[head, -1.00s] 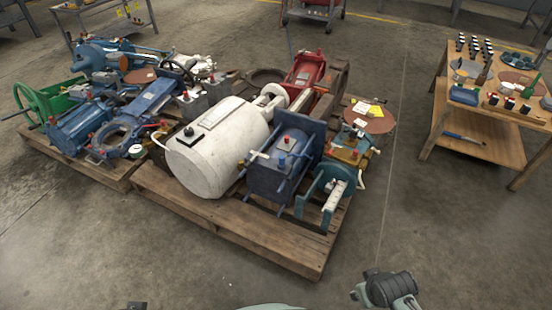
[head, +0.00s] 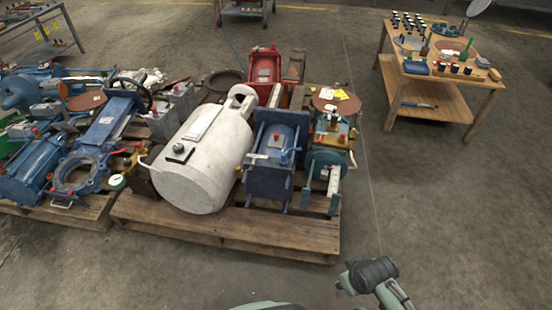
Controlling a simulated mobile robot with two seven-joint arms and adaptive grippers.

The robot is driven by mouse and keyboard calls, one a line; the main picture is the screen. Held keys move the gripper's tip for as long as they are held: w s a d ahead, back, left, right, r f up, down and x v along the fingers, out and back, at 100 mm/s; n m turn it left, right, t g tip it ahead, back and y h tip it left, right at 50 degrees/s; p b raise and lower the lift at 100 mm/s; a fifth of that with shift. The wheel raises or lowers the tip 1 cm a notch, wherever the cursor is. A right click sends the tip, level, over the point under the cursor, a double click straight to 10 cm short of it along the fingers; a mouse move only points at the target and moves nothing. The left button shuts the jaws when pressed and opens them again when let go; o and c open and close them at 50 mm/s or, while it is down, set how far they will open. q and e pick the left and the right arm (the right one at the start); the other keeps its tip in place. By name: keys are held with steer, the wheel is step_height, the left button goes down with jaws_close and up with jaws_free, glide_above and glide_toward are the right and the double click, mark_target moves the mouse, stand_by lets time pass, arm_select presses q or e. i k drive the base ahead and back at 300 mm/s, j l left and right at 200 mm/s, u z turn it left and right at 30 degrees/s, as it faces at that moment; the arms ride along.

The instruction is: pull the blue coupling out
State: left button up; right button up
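I cannot tell for sure which part is the blue coupling. A blue framed unit (head: 272,165) stands upright on the near wooden pallet, between a white tank (head: 203,157) and a teal-and-brass unit (head: 326,160). A blue flanged valve body (head: 104,135) lies to the left, with a round opening at its near end. A blue cylinder (head: 32,168) lies farther left. Neither gripper shows in the head view; only part of my arm shows at the bottom right.
The near pallet (head: 225,238) is crowded, with a red machine (head: 265,68) at its back. A wooden table (head: 455,97) with bottles and small parts stands at the back right. The concrete floor is clear in front and to the right.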

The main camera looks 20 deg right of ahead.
mark_target(284, 154)
steer(key=j+z, duration=0.4)
steer(key=j, duration=0.9)
steer(key=k, duration=0.05)
